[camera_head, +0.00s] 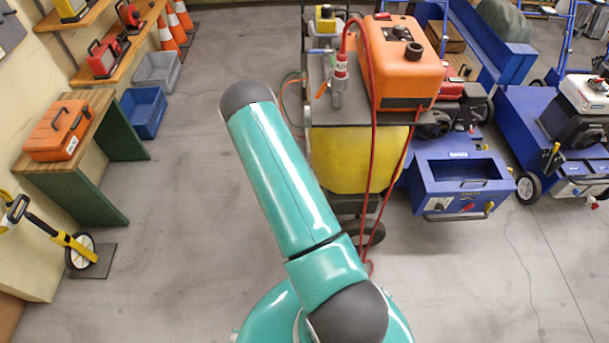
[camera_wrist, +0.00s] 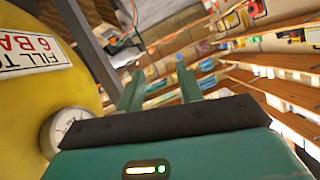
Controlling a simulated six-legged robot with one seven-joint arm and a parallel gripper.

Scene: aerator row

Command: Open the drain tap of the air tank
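The yellow air tank (camera_head: 350,158) sits under the top plate of a cart in the head view. In the wrist view the tank (camera_wrist: 30,100) fills the left side, with a label reading in part "FILL TO 6 BA". A round white gauge (camera_wrist: 68,130) on it is close beside my gripper's body. My gripper (camera_wrist: 160,90) has its two teal fingers apart, with nothing seen between them. It is hidden in the head view, where only my arm shows. I cannot make out the drain tap in either view.
An orange compressor box (camera_head: 402,65) stands on the cart, and a red hose (camera_head: 373,150) hangs down its front. A blue machine (camera_head: 460,185) stands to the right.

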